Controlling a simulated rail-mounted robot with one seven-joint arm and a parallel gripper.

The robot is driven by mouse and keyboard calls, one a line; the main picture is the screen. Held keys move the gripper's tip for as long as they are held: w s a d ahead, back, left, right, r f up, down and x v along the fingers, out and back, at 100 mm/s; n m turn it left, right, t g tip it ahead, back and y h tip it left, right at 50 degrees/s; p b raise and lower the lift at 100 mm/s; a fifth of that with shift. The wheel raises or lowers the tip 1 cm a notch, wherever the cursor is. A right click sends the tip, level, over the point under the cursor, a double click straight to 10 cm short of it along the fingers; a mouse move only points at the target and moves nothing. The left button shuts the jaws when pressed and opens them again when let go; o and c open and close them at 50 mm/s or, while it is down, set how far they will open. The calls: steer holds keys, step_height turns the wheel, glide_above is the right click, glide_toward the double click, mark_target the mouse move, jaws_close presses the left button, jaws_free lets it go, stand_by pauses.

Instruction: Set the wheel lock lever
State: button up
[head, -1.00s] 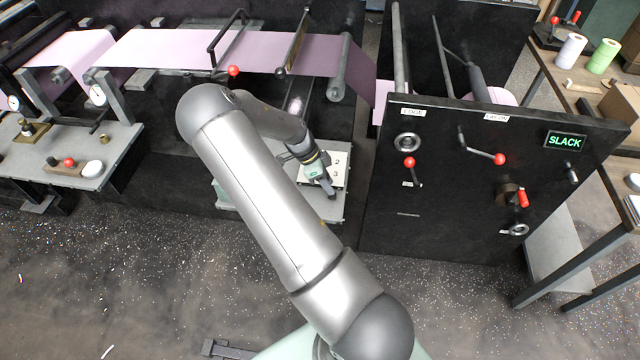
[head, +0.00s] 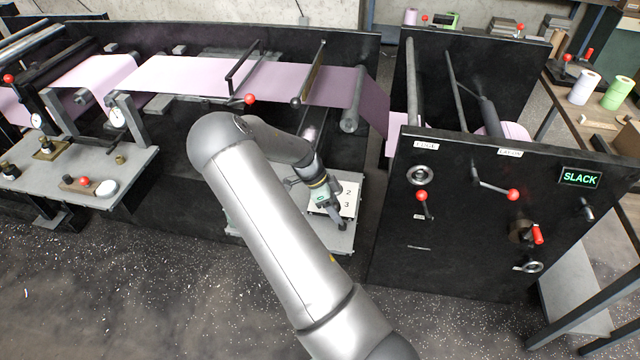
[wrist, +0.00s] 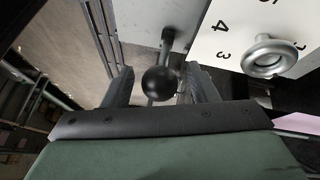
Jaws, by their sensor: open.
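A lever with a black ball knob (wrist: 159,82) shows in the wrist view, its metal stem running up to a grey plate. It looks like the wheel lock lever; no label shows on it. My gripper (wrist: 160,88) is open, with one finger on each side of the ball; I cannot tell whether either touches it. A white numbered dial plate (wrist: 222,35) with a round metal knob (wrist: 268,57) is right of the lever. In the head view my gripper (head: 338,218) is low over the front of the dial plate (head: 347,197), and the lever cannot be made out there.
A black panel (head: 465,250) with red-knobbed levers and a green SLACK sign (head: 580,177) stands right of my gripper. A pink web (head: 200,78) runs over rollers behind it. A grey bench (head: 130,165) is at left. The floor in front is open.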

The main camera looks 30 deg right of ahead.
steer(key=b+v, duration=0.2)
steer(key=v, duration=1.3)
steer(key=shift+a+r, duration=0.1)
steer(key=shift+a, duration=0.05)
